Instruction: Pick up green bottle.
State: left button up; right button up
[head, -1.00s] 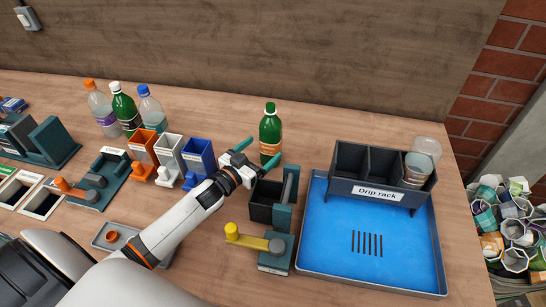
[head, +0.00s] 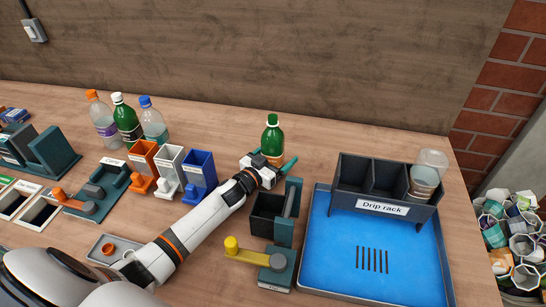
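A green bottle (head: 273,138) with a green cap and an orange label stands upright on the table, left of the drip rack. My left gripper (head: 272,158) is at its lower part, with one teal finger to each side of it. The fingers are spread and I cannot tell whether they touch the bottle. The gripper hides the bottle's base. Another green bottle (head: 126,121), with a white cap, stands in a group at the back left. My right gripper is not in view.
A dark green holder (head: 272,222) and a yellow-handled device (head: 263,258) are just in front of the gripper. The drip rack (head: 381,193) stands on a blue tray (head: 330,255) to the right. Orange, white and blue bins (head: 199,173) stand left. Table behind the bottle is clear.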

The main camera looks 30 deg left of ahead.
pick_arm(q)
jog(key=shift+c, duration=0.5)
jog(key=c, duration=1)
